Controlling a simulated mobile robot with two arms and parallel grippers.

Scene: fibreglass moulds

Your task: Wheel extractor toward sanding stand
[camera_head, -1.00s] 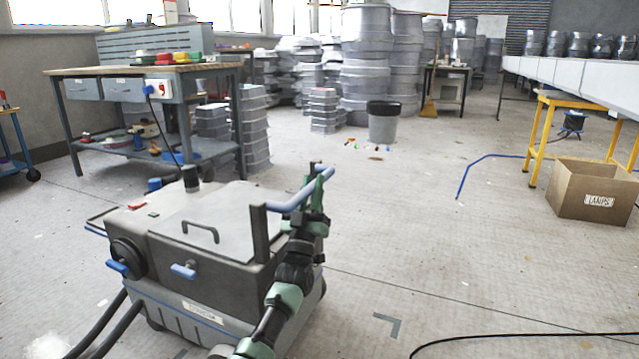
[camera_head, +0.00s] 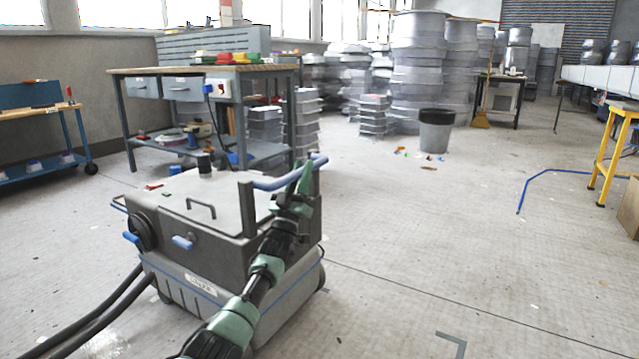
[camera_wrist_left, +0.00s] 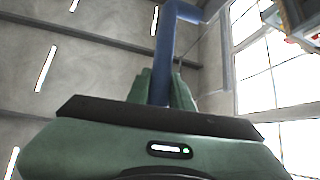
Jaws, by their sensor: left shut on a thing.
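The extractor (camera_head: 215,215) is a grey wheeled box with a dark top, a hose port on its left side and a blue push handle (camera_head: 275,184) on dark posts. It stands on the floor in front of me. My left gripper (camera_head: 303,180) is shut on the blue handle near its right end. In the left wrist view the handle (camera_wrist_left: 165,60) rises from between the green fingers (camera_wrist_left: 162,90). My right gripper is not in view. I cannot pick out a sanding stand with certainty.
A workbench (camera_head: 200,71) with tools stands behind the extractor, and a blue cart (camera_head: 45,125) is at the left. A bin (camera_head: 435,132) and stacked grey moulds (camera_head: 417,60) are further back. A yellow trestle (camera_head: 612,150) stands at right. Hoses (camera_head: 90,318) trail left.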

